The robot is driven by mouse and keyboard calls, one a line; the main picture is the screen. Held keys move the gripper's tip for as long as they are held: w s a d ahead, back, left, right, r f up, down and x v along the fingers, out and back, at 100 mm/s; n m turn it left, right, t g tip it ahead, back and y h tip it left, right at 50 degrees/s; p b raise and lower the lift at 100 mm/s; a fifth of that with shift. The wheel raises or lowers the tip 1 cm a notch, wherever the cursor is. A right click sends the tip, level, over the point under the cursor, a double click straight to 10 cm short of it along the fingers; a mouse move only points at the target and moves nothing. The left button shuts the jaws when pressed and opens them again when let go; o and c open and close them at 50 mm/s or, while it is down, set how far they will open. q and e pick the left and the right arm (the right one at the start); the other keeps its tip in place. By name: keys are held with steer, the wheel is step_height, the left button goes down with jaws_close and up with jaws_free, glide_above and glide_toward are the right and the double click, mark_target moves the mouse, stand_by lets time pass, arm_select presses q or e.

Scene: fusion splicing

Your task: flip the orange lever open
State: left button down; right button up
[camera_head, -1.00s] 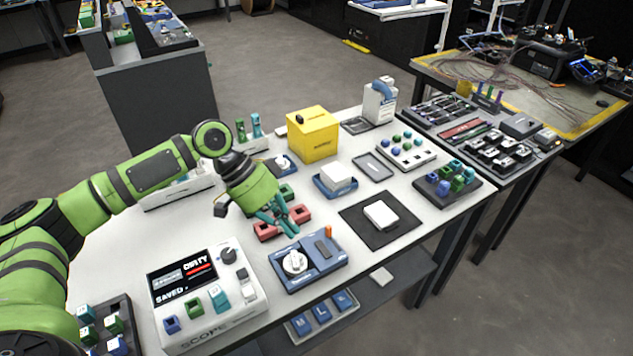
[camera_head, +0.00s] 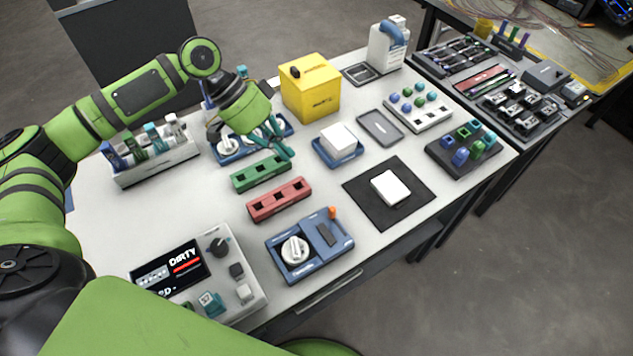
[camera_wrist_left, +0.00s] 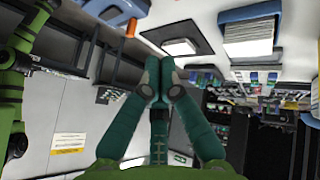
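The orange lever (camera_head: 332,212) is a small tab at the back right corner of the blue device (camera_head: 296,271), which also has a white round dial and a dark grey bar. I cannot tell its exact angle. In the left wrist view, a small orange piece (camera_wrist_left: 131,27) shows at the top left on a blue body. My left gripper (camera_head: 281,152) is above the right end of the green block, behind the device and apart from the lever. Its teal fingertips meet in the left wrist view (camera_wrist_left: 160,72), with nothing seen between them. My right gripper is out of view.
A red socketed block (camera_head: 279,199) and a green one (camera_head: 261,173) lie behind the device. A black mat (camera_head: 414,184) with a white pad is to its right. The splice screen unit (camera_head: 255,300) stands front left. A yellow box (camera_head: 310,88) stands behind the gripper.

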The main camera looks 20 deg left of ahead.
mark_target(332, 213)
arm_select(q)
steer(key=p+x, duration=0.2)
steer(key=x, duration=0.8)
steer(key=shift+d, duration=0.15)
steer(key=shift+s+d+r+p, duration=0.15)
steer(key=shift+s+d+p, duration=0.65)
steer(key=shift+d+p, duration=0.1)
steer(key=shift+s+d, duration=0.4)
